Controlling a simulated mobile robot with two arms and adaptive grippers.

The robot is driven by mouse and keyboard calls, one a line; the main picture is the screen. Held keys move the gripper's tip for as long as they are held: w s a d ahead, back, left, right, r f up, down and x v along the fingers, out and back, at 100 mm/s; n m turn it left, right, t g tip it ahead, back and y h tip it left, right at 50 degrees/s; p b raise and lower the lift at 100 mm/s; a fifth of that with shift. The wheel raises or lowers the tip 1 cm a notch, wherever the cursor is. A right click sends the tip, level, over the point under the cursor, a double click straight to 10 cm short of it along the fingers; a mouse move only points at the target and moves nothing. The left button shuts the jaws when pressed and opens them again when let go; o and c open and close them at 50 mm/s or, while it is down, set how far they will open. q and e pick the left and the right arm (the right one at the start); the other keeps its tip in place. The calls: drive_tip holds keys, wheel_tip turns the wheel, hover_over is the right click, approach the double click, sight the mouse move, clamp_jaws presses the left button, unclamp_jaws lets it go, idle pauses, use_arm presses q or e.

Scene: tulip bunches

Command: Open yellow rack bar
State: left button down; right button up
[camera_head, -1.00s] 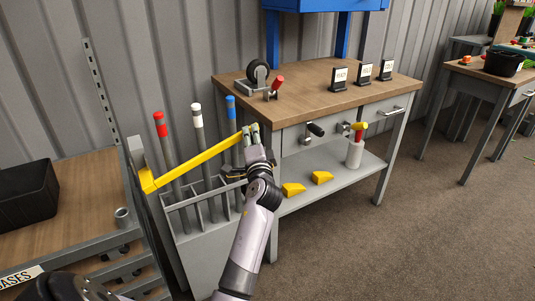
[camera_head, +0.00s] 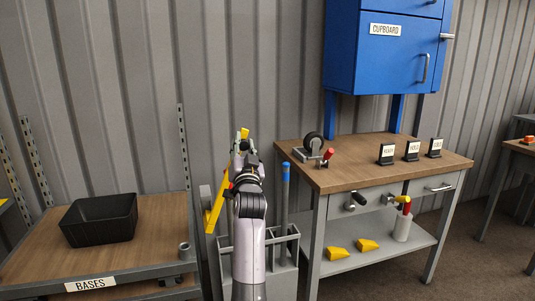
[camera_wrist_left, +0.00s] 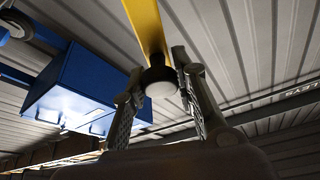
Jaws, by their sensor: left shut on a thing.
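The yellow rack bar (camera_head: 211,218) is tilted steeply upward from its pivot on the left side of the grey rack (camera_head: 288,240). My left gripper (camera_head: 243,146) is shut on the bar's upper end, above the rack. In the left wrist view the bar (camera_wrist_left: 146,25) runs down to a dark round end piece (camera_wrist_left: 158,80) between the fingers of my left gripper (camera_wrist_left: 160,84). A blue-topped pole (camera_head: 285,185) stands upright in the rack; my arm largely hides the other poles. My right gripper is not in view.
A wooden workbench (camera_head: 365,158) with a clamp and label stands stands to the right. A blue cupboard (camera_head: 385,55) hangs above it. On the left, a wooden-topped cart (camera_head: 150,220) carries a black bin (camera_head: 98,220). A corrugated wall is behind.

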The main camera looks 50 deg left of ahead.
use_arm(q)
drive_tip(key=s+a+r+n+g+y+p, duration=0.1)
drive_tip(key=s+a+n+g, duration=0.1)
drive_tip(key=s+n, duration=0.2)
drive_tip(key=s+a+r+n+g+y+p, duration=0.1)
drive_tip(key=s+a+n, duration=0.2)
drive_tip(key=s, duration=0.7)
drive_tip(key=shift+a+n+g, duration=0.35)
drive_tip(key=shift+n+g, duration=0.05)
drive_tip(key=shift+n, duration=0.1)
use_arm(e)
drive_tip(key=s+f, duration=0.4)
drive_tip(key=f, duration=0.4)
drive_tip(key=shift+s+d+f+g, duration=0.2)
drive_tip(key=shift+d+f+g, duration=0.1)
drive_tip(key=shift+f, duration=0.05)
use_arm(q)
drive_tip(key=shift+r, duration=0.1)
drive_tip(key=c, duration=1.3)
unclamp_jaws()
drive_tip(key=shift+o, duration=0.3)
drive_tip(key=shift+d, duration=0.1)
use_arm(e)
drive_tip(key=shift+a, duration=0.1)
use_arm(q)
drive_tip(key=v, duration=1.2)
drive_tip(key=shift+w, duration=0.1)
